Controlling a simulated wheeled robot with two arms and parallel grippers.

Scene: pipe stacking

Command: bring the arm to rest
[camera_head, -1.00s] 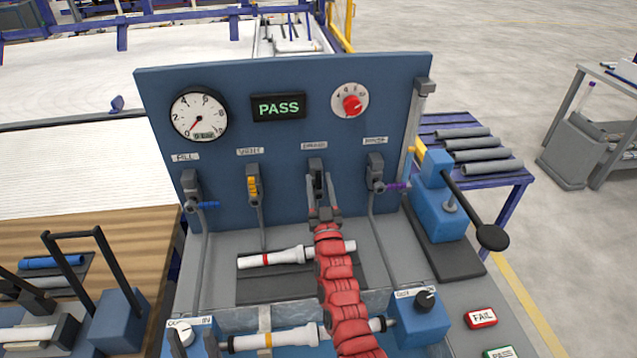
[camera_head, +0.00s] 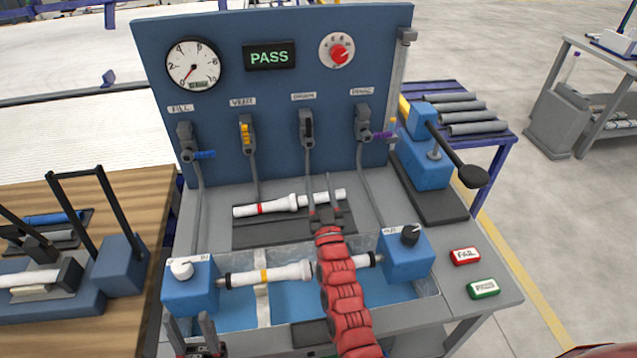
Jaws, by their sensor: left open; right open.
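My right gripper (camera_head: 321,194) is open and empty at the end of its red-sleeved arm. It is in front of the panel, below the DRAIN valve (camera_head: 307,128) and apart from its handle. It overlaps the view of a white pipe with a red band (camera_head: 265,208) lying on the dark mat. My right forearm crosses the tank and hides part of a white pipe with a yellow band (camera_head: 245,278). My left gripper (camera_head: 190,332) is open at the bottom left, in front of the left blue clamp block (camera_head: 190,287). Its arm is mostly out of view.
The blue panel (camera_head: 225,105) carries a gauge (camera_head: 192,64), a PASS display (camera_head: 269,57) and a red knob (camera_head: 339,55). A blue lever press (camera_head: 428,160) stands right. FAIL (camera_head: 465,256) and green (camera_head: 483,288) buttons sit front right. A wooden bench (camera_head: 120,200) is left.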

